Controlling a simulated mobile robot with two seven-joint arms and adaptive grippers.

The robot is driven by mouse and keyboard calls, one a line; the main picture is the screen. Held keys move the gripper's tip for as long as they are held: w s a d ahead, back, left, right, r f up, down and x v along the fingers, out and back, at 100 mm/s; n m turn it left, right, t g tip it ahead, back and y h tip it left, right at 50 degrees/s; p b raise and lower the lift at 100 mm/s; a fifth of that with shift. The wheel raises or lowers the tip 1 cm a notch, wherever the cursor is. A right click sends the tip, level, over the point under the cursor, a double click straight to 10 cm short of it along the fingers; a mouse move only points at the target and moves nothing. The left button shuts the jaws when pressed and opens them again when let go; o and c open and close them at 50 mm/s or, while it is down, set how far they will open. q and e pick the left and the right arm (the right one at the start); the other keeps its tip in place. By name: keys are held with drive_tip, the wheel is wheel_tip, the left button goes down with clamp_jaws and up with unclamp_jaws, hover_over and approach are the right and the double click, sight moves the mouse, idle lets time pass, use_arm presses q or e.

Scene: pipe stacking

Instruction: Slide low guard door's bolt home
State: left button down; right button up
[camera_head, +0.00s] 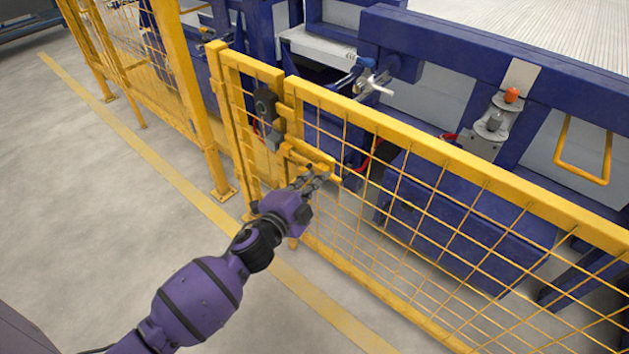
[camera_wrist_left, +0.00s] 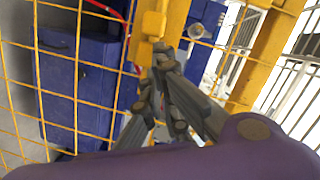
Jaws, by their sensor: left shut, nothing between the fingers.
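The low guard door and its fence are yellow frames with wire mesh; the long mesh panel (camera_head: 460,167) runs to the right, but I cannot tell for sure which panel is the door. The yellow bolt assembly (camera_head: 308,157) sits near the post where the panels meet, below dark latch boxes (camera_head: 265,106). In the left wrist view the shut fingertips (camera_wrist_left: 163,54) are close to a yellow bolt part (camera_wrist_left: 152,24); contact is unclear. How far the bolt is in is hidden. My right gripper is not in view.
Blue machinery (camera_head: 470,225) stands behind the mesh, with an orange button (camera_head: 511,95) on a grey bracket. A tall yellow post (camera_head: 190,90) stands to the left. The grey floor (camera_head: 90,200) on this side is clear, with a yellow line along it.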

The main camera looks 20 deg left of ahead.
sight(307, 168)
use_arm(q)
drive_tip(key=w+a, duration=0.2)
drive_tip(key=a, duration=0.4)
drive_tip(key=shift+p, duration=0.4)
